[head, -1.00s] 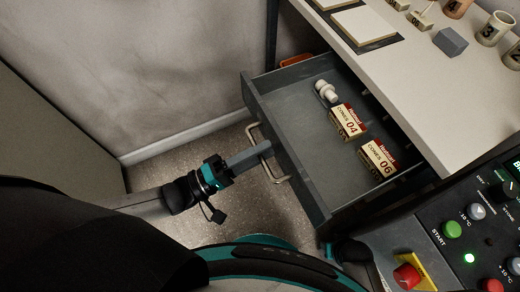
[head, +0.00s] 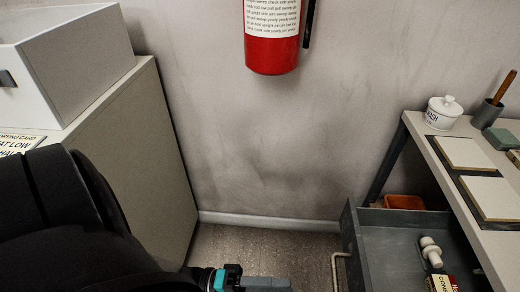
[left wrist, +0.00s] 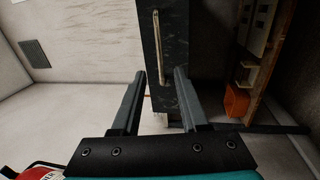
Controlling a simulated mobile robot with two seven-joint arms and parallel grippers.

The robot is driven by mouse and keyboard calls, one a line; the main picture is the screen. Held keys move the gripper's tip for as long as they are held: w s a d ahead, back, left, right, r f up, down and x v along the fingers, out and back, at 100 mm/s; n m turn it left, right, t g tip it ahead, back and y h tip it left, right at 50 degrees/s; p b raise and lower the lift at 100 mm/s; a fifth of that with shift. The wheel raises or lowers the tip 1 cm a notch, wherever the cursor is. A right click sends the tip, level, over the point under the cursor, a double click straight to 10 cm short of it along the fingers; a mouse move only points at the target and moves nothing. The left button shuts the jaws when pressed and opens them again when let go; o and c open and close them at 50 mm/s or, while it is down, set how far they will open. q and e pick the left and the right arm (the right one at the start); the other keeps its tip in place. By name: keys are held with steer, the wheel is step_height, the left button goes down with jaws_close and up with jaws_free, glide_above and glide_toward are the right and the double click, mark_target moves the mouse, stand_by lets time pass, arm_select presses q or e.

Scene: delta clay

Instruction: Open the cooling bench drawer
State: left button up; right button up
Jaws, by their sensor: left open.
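The cooling bench drawer (head: 385,248) stands pulled out from under the bench at the lower right of the head view. It holds a white rounded piece (head: 431,252) and a cone box (head: 441,284). Its pale bar handle (head: 339,268) is on the front panel, partly cut off by the frame. My left gripper (head: 268,284) is at the bottom edge, left of the handle with a gap between. In the left wrist view its fingers (left wrist: 160,98) are apart and empty, with the dark drawer front (left wrist: 176,45) and handle (left wrist: 155,48) beyond them. My right gripper is out of view.
The bench top (head: 455,185) carries pale tiles, a lidded white jar (head: 443,112) and a pot with a brush. An orange bin (head: 404,202) sits below it. A cabinet with a white box (head: 75,50) stands left; a fire extinguisher (head: 272,38) hangs behind. Floor between is clear.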

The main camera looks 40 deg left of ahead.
arm_select(q)
steer(key=shift+v, duration=1.85)
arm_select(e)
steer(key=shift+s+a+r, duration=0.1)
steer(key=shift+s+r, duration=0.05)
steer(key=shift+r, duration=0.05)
